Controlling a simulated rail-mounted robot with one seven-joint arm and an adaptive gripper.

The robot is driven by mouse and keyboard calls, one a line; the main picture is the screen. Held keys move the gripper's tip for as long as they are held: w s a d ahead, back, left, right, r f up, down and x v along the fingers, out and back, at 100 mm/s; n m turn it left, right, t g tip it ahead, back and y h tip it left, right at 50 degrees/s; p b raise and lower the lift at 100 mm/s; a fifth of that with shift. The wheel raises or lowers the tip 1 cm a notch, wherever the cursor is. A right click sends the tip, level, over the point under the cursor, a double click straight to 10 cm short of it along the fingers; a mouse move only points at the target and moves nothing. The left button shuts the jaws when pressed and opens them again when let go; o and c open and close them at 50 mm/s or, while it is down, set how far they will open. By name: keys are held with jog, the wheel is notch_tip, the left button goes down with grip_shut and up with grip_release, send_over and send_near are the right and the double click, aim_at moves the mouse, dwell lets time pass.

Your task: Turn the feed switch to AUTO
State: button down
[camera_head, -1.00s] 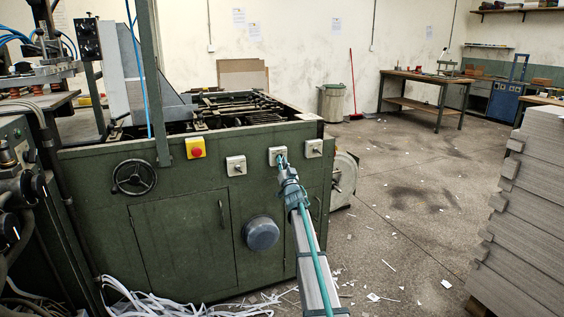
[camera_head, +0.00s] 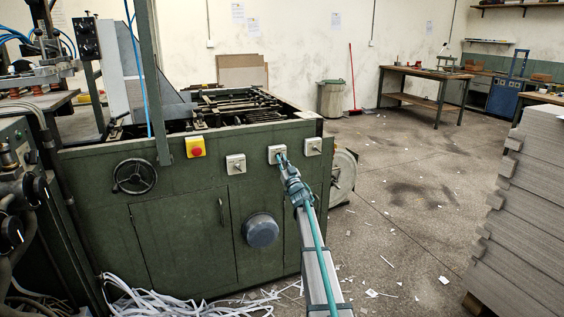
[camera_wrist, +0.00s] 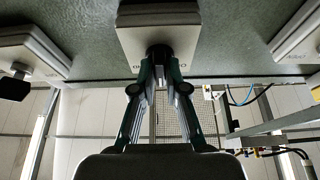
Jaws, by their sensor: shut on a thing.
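Three pale switch plates sit in a row on the green machine's front. My gripper (camera_head: 282,159) is at the middle switch (camera_head: 273,151), and its fingers are shut on that switch's dark knob. In the wrist view the fingertips (camera_wrist: 160,58) close together on the knob, below the middle of the plate (camera_wrist: 131,38). The fingers hide most of the knob and the plate's lettering, so I cannot read its setting. The left switch (camera_head: 236,164) and the right switch (camera_head: 314,146) stand clear of my gripper.
A red stop button on a yellow box (camera_head: 195,147) and a black handwheel (camera_head: 134,176) are on the machine front, left of the switches. A round grey cover (camera_head: 261,231) protrudes below. Stacked greyboard (camera_head: 525,215) stands at the right. Paper strips litter the floor.

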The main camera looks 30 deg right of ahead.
jog(key=c, duration=1.2)
grip_release()
jog(key=shift+w+d+r, duration=0.1)
jog(key=shift+w+r, duration=0.1)
jog(key=shift+w, duration=0.05)
jog(key=shift+f, duration=0.1)
jog(key=shift+s+f, duration=0.1)
jog(key=v, duration=1.2)
